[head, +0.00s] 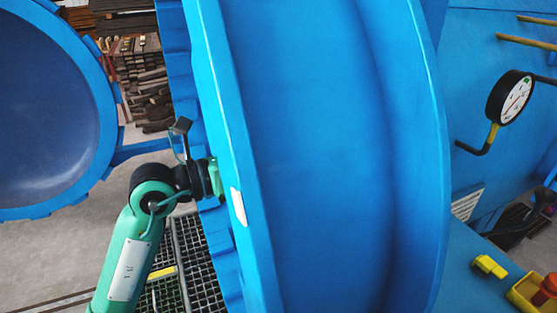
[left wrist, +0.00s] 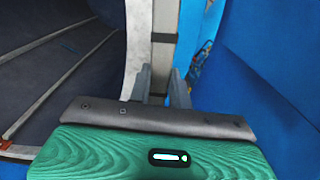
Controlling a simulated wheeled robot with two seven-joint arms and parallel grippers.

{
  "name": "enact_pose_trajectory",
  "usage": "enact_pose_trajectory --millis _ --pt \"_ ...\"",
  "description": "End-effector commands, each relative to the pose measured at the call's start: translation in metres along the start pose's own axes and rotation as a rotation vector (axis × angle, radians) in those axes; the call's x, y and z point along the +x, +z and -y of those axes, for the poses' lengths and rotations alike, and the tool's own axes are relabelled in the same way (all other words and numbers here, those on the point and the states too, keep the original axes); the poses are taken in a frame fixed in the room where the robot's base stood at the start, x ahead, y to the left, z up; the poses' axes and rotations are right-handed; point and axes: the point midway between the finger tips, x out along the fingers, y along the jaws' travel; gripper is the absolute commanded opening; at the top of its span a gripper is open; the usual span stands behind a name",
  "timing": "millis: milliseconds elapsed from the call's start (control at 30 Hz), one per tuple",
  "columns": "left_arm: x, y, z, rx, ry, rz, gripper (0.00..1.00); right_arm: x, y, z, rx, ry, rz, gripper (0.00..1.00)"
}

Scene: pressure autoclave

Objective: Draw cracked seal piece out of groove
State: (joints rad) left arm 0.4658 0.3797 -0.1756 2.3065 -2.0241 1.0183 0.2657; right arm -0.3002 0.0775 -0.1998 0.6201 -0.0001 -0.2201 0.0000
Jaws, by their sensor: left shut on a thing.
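My left gripper (head: 212,178) reaches in from the left, up against the near rim of the big blue vessel ring (head: 240,130). Its fingers are largely hidden in the head view. In the left wrist view, the gripper (left wrist: 160,88) is shut on a narrow grey strip, which I take as the seal piece (left wrist: 165,40). The strip runs upward from between the fingers and has a dark band across it. Its gripped end is partly hidden by the gripper body. I cannot make out the groove or a crack. My right gripper is not in view.
A round blue door (head: 45,110) stands open at the left. A white plate (head: 238,206) is on the ring's rim. A pressure gauge (head: 510,97) sticks out at the right. Dark floor grating (head: 190,262) lies below the arm. Stacked planks (head: 142,80) stand behind.

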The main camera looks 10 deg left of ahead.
Motion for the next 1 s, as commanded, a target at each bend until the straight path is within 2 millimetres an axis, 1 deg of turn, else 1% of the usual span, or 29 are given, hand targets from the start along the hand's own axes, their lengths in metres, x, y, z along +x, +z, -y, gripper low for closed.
enact_pose_trajectory --millis 100,1000 --pt "-0.010 0.000 -0.001 0.002 0.001 0.002 0.00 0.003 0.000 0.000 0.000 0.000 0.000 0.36" --pt "-0.082 -0.001 0.000 0.002 0.001 0.001 0.00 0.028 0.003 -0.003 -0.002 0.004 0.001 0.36"
